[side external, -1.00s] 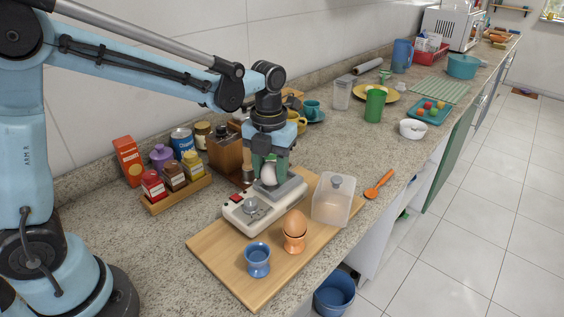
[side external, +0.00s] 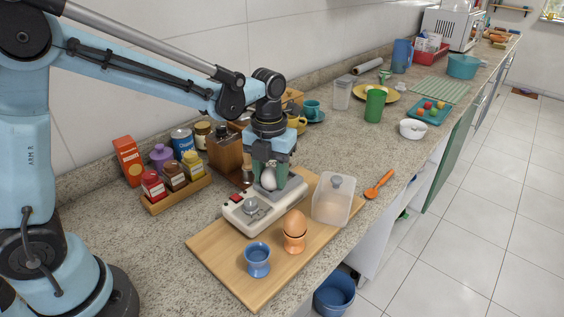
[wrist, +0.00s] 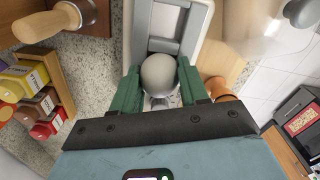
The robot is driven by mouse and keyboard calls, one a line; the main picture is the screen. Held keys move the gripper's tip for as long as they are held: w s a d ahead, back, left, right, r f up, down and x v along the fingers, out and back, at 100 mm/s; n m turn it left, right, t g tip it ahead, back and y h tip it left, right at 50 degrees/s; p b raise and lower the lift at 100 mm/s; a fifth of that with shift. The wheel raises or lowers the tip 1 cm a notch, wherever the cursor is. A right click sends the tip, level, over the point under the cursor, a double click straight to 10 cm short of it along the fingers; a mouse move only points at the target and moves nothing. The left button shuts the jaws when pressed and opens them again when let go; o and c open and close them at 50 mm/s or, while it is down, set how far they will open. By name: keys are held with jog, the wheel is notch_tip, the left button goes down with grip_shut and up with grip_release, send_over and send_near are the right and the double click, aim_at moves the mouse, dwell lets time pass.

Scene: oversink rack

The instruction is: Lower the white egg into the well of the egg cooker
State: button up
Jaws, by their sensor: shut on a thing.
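The white egg (side external: 268,181) is held between the green fingers of my gripper (side external: 269,172). It also shows in the wrist view (wrist: 159,74), with one finger pressed against each side. The egg cooker (side external: 247,216) is a cream-coloured appliance with a grey tray part and a red switch, standing on a wooden board. The egg is over the cooker's far, grey part. The well is hidden by the egg and fingers, so I cannot tell whether the egg touches it.
A brown egg (side external: 296,222) sits in an orange egg cup (side external: 294,243) beside the cooker. A blue egg cup (side external: 257,260) stands at the board's (side external: 222,262) near end. A clear lid (side external: 333,203) stands close on the right. A spice rack (side external: 177,195) stands left.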

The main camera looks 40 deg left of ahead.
jog(key=o, duration=1.1)
jog(key=shift+o, duration=0.2)
notch_tip(320, 180, up, 11)
jog(key=shift+r, duration=0.2)
jog(key=n+t, duration=0.3)
jog(key=n, duration=1.2)
send_near(270, 168)
jog(key=s+a, duration=0.2)
jog(key=s, duration=0.1)
jog(key=s+a+f+n+t, duration=0.1)
jog(key=s+f+n+t, duration=0.3)
jog(key=n, duration=1.3)
jog(key=shift+s+a+f, duration=0.4)
jog(key=shift+s+f, duration=0.1)
jog(key=shift+s, duration=0.1)
